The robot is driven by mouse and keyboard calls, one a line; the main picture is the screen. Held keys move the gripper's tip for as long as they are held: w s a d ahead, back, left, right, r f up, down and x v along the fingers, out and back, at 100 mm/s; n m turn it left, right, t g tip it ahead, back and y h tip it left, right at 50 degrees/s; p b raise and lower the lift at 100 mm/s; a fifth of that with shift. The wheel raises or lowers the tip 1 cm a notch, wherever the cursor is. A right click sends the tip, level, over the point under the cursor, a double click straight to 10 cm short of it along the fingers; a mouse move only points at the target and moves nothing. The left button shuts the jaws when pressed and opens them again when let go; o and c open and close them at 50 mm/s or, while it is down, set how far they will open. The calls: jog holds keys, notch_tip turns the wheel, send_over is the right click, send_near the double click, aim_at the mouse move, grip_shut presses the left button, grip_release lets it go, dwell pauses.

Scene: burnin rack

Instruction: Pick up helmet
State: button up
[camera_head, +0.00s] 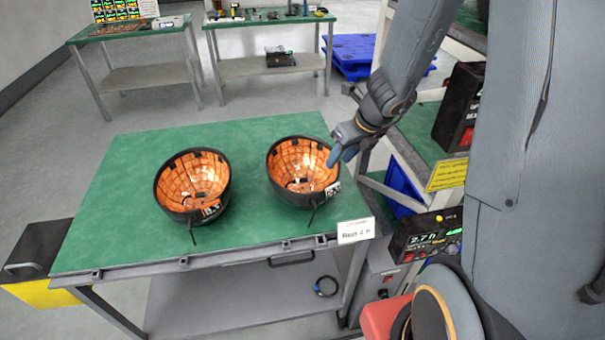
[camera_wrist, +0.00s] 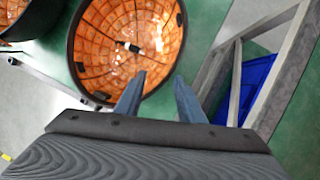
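Two upturned helmets rest on a green-topped table (camera_head: 130,160), black outside with orange, grid-patterned insides. The left helmet (camera_head: 190,180) is near the table's middle, with a strap hanging at its front. The right helmet (camera_head: 298,168) is near the table's right side. My gripper (camera_head: 340,155) is above and beside the right helmet's right rim. In the wrist view the two blue fingers (camera_wrist: 157,100) are apart with nothing between them, and the right helmet (camera_wrist: 130,40) lies just beyond the left finger. Part of the left helmet (camera_wrist: 20,18) shows at the upper left.
A grey metal rack (camera_wrist: 265,75) with blue items stands right of the table. A device with a digital display (camera_head: 425,238) is at the table's right front. A black and yellow box (camera_head: 40,262) is at the left. Two workbenches (camera_head: 135,30) stand behind.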

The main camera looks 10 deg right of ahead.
jog(key=w+f+m, duration=0.1)
jog(key=f, duration=0.1)
jog(key=w+f+m+b, duration=0.1)
jog(key=w+f+m, duration=0.1)
jog(key=f, duration=0.1)
jog(key=w+f+m+b, duration=0.1)
jog(key=w+f+m, duration=0.1)
jog(key=f, duration=0.1)
jog(key=shift+a+f+t, duration=0.15)
jog(key=shift+t, duration=0.15)
grip_shut()
jog(key=shift+w, duration=0.1)
